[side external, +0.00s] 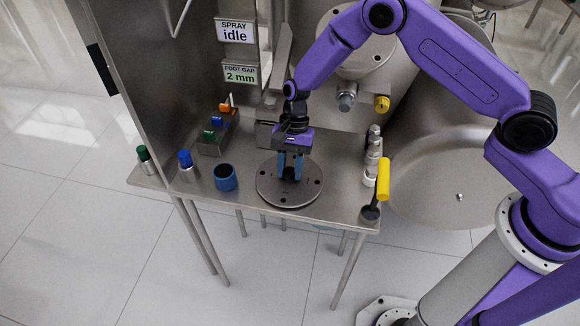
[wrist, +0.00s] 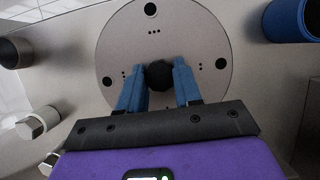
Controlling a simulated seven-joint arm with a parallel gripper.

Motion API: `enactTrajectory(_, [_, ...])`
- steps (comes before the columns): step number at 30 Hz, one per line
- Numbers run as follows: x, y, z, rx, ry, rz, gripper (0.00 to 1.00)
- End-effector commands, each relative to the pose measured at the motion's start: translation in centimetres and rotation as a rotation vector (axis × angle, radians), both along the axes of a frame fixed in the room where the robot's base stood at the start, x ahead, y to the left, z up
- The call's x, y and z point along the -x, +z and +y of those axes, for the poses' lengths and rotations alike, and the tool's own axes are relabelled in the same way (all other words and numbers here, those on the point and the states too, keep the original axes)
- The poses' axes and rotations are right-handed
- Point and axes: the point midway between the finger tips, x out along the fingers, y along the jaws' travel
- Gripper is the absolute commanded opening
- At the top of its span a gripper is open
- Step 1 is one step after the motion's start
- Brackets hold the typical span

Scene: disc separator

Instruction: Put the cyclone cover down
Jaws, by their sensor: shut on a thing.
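The cyclone cover (side external: 269,192) is a round grey metal disc with several dark holes near its rim and a dark knob at its centre. It is at the front middle of the metal table in the side view, lying flat on or just above it; I cannot tell whether it touches. In the wrist view the cover (wrist: 190,30) fills the upper middle. My gripper (side external: 290,176) points down over the centre of the cover. Its blue fingers (wrist: 158,88) are shut on the black knob (wrist: 158,75).
A blue cup (side external: 225,178) stands left of the cover. Blue-capped (side external: 187,165) and green-capped (side external: 144,159) parts stand further left. A yellow-handled tool (side external: 381,182) and a row of metal fittings (side external: 374,150) are at the right edge. Signs (side external: 236,31) read "SPRAY idle" and "FOOT GAP 2 mm".

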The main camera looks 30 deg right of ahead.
Motion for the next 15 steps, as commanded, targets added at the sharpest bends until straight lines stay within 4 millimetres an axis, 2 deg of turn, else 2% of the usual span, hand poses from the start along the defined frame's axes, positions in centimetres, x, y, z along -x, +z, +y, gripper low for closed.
enactTrajectory(6, [-0.01,-0.23,0.02,0.0,-0.001,0.001,0.0])
enactTrajectory(7, [0.02,-0.28,-0.01,0.001,-0.001,0.001,0.4])
enactTrajectory(9, [0.02,-0.26,-0.01,0.001,-0.001,0.001,0.59])
enactTrajectory(15, [0.02,-0.25,-0.01,0.001,-0.001,0.001,0.59])
